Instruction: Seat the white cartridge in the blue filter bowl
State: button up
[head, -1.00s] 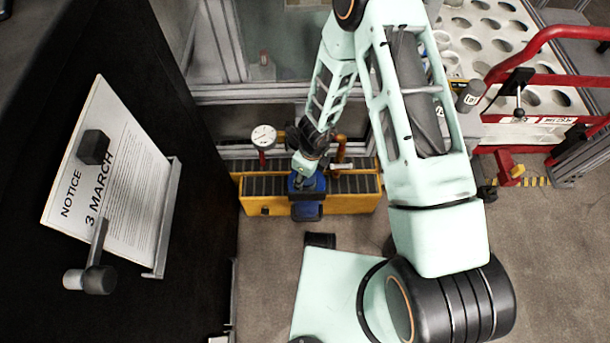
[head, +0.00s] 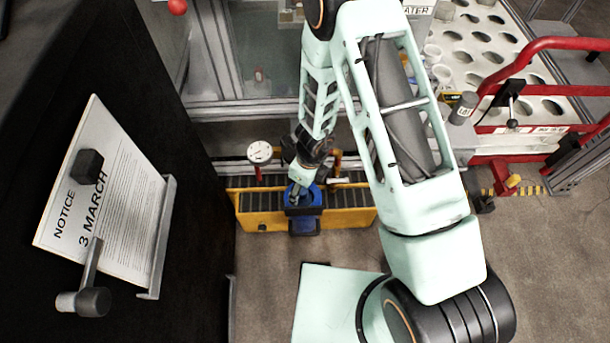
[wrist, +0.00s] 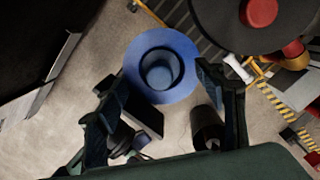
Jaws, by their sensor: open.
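The blue filter bowl (wrist: 140,68) shows in the wrist view as a wide round rim with a deep round opening. In the head view the blue bowl (head: 317,200) sits at the yellow-edged tray, partly hidden by my arm's end. My gripper (wrist: 158,78) is open, its two dark fingers spread to the left and right below the bowl's rim in the wrist picture.
The yellow tray (head: 352,216) has a dark slatted top. A round white gauge (head: 259,152) and orange pipework (head: 337,160) stand behind it. A black panel with a notice (head: 105,195) is close on the left. A red-railed rack (head: 530,95) stands at the right.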

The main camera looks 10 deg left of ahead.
notch_tip(320, 180, up, 8)
jog(key=shift+s+d, duration=0.2)
jog(key=shift+d, duration=0.25)
jog(key=shift+r, duration=0.1)
dwell(0.3)
